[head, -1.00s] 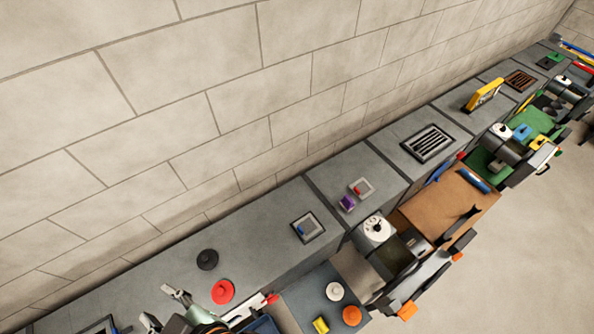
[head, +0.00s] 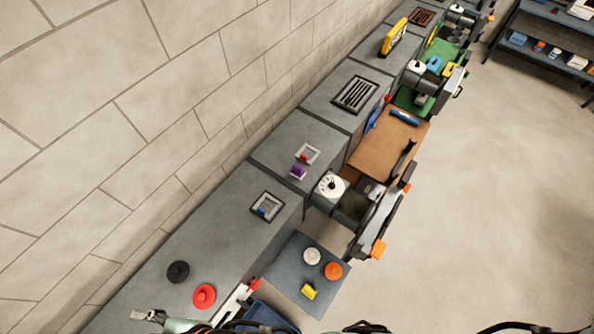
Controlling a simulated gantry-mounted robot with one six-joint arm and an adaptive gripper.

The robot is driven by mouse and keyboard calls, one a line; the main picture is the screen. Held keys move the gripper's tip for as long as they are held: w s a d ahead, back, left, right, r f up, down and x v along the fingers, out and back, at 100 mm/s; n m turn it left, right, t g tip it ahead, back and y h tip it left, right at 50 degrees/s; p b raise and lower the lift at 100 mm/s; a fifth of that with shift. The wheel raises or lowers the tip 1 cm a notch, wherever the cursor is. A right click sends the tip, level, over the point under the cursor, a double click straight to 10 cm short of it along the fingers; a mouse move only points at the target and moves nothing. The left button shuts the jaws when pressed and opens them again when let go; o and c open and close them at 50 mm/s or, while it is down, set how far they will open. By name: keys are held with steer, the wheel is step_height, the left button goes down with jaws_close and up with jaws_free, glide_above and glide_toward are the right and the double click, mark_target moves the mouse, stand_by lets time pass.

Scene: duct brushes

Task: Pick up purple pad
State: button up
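The purple pad (head: 298,173) is a small purple block on the grey counter, in the middle of the head view. It sits just in front of a small light-framed square fitting (head: 307,154) with a red part in it. My gripper (head: 148,315) shows at the bottom left edge, partly cut off. It is far from the purple pad, with the black and red discs between. Whether its fingers are open or shut is not clear.
A black disc (head: 178,272) and a red disc (head: 204,296) lie on the near counter. A side shelf (head: 285,283) holds white, orange and yellow pieces. The block wall runs along the left.

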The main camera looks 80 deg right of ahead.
stand_by(0.4)
steer(key=o, duration=0.6)
